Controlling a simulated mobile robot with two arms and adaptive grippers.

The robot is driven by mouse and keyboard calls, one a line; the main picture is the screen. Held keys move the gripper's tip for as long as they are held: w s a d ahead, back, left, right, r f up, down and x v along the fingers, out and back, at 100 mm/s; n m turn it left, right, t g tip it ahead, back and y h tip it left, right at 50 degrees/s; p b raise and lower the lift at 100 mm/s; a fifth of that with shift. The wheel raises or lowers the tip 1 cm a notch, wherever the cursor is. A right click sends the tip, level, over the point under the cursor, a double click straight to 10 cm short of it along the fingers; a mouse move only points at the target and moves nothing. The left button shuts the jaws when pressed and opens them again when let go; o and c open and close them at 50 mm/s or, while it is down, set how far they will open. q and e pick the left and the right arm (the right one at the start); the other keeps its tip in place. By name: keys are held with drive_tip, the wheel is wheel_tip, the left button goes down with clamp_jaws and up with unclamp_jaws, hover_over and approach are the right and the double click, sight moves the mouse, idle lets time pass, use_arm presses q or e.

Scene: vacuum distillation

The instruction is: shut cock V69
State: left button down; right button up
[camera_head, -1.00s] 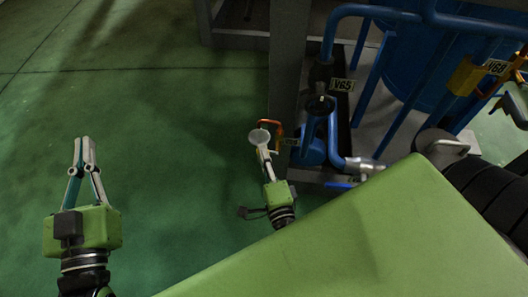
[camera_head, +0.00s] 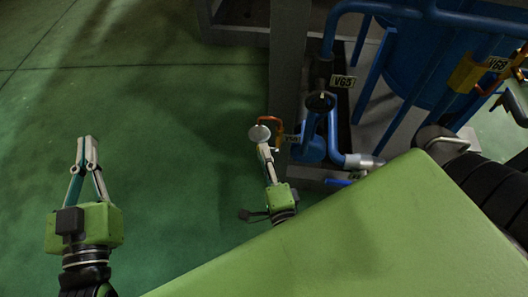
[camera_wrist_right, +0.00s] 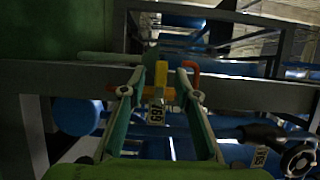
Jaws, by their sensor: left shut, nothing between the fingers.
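The cock V69 shows in the right wrist view as a yellow body (camera_wrist_right: 160,94) with an orange-red handle (camera_wrist_right: 194,74) and a hanging tag that reads V69 upside down (camera_wrist_right: 157,114). In the head view its orange handle (camera_head: 270,120) and small tag (camera_head: 291,139) sit beside the frame post. My right gripper (camera_wrist_right: 162,76) is open, with one finger on each side of the yellow body; I cannot tell whether they touch it. It also shows in the head view (camera_head: 262,146), by the handle. My left gripper (camera_head: 87,140) is shut and empty over the floor.
A grey post (camera_head: 289,60) stands behind the cock. The V65 tag (camera_head: 343,81), a dark handwheel (camera_head: 321,101) and blue pipes (camera_head: 334,135) are to its right. A blue tank (camera_head: 410,55) stands further right. The green floor (camera_head: 160,110) is clear at the left.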

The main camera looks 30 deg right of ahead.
drive_tip(key=v, duration=1)
drive_tip(key=shift+s, duration=0.2)
drive_tip(key=shift+a, duration=0.1)
